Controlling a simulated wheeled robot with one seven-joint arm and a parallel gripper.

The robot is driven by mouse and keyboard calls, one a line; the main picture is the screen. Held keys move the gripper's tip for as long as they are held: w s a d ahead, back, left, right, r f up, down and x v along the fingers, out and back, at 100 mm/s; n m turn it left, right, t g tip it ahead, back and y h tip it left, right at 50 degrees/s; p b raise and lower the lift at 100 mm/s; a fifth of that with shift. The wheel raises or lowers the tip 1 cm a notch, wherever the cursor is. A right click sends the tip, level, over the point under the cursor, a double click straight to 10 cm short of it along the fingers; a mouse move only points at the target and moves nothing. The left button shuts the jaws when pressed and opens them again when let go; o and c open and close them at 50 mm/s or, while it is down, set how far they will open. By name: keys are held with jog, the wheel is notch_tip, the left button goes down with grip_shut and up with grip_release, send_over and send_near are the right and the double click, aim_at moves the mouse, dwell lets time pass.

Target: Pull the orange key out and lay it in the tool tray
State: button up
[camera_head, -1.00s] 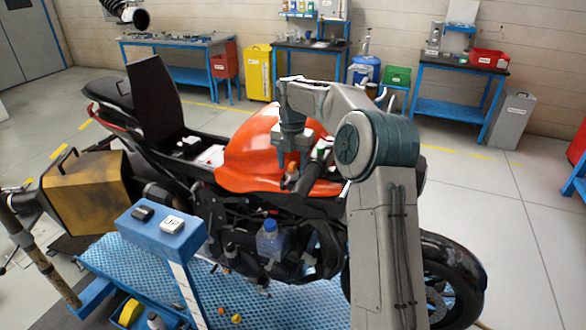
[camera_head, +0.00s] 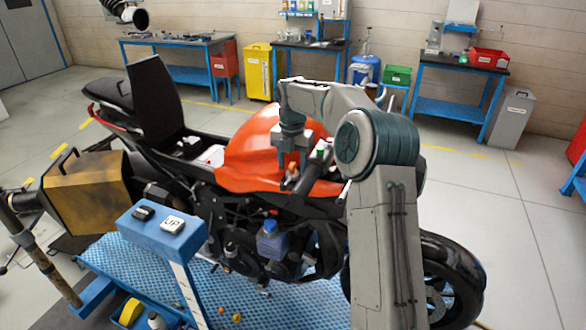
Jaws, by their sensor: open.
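A small orange-red piece (camera_head: 291,172), which looks like the orange key, stands at the front end of the motorcycle's orange tank. It is small and partly covered, so I cannot tell how it sits in its socket. My gripper (camera_head: 290,161) points down from above, open, with its fingers right at the top of this piece. I cannot tell whether they touch it. A blue tray (camera_head: 114,322) at the lower left, on the blue platform, holds a yellow item and a white-topped bottle. I cannot be sure it is the tool tray.
The motorcycle's orange tank (camera_head: 243,160) lies just left of my gripper. Workbenches line the back wall.

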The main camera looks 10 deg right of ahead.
aim_at(292, 164)
dwell(0.5)
grip_shut()
jog(key=shift+r+p, duration=0.6)
jog(key=shift+r, duration=2.4)
